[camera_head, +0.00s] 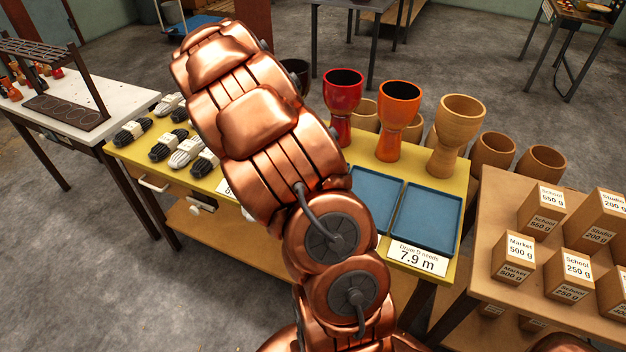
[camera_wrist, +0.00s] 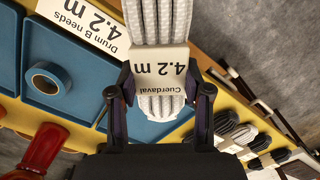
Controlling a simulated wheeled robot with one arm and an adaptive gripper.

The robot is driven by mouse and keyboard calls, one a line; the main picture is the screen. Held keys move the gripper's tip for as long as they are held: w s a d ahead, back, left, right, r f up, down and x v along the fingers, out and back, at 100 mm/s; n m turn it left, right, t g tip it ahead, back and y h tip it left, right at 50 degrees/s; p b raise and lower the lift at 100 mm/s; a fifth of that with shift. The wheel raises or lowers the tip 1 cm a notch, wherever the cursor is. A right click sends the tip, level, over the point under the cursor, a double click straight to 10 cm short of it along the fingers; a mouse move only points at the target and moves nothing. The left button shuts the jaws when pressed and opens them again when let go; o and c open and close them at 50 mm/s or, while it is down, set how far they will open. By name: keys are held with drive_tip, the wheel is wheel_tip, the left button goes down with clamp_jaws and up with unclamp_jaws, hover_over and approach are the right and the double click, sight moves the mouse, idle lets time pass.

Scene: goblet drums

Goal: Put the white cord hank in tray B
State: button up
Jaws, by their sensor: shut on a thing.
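The white cord hank (camera_wrist: 165,22) has a pale band reading "Cuerdaval 4.2 m". My gripper (camera_wrist: 162,88) is shut on the hank at this band, with a finger on each side. In the wrist view the hank is above or over blue trays; I cannot tell its height. Another blue tray (camera_wrist: 150,132) shows partly behind the hank. In the head view my arm hides the gripper and hank.
Black and white hanks (camera_head: 186,151) lie on the left of the yellow table (camera_head: 120,152). Goblet drums (camera_head: 398,118) stand behind the trays. Weighted boxes (camera_head: 541,211) stand farther right.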

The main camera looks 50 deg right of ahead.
drive_tip(key=s+d+f+m+y, duration=0.1)
drive_tip(key=s+d+m, duration=0.7)
drive_tip(key=s+d, duration=0.6)
drive_tip(key=w+d+p, duration=0.1)
drive_tip(key=w+d, duration=0.1)
drive_tip(key=w, duration=0.2)
drive_tip(key=w+d+f+p, duration=0.1)
drive_tip(key=w+d+p, duration=0.1)
drive_tip(key=w, duration=0.3)
drive_tip(key=w+d+p, duration=0.2)
drive_tip(key=w, duration=0.3)
drive_tip(key=shift+f, duration=0.3)
wheel_tip(320, 180, down, 3)
drive_tip(key=shift+r+p, duration=0.1)
drive_tip(key=shift+p, duration=0.8)
drive_tip(key=shift+f, duration=0.4)
drive_tip(key=shift+f, duration=0.15)
drive_tip(key=o, duration=1.2)
drive_tip(key=shift+o, duration=0.2)
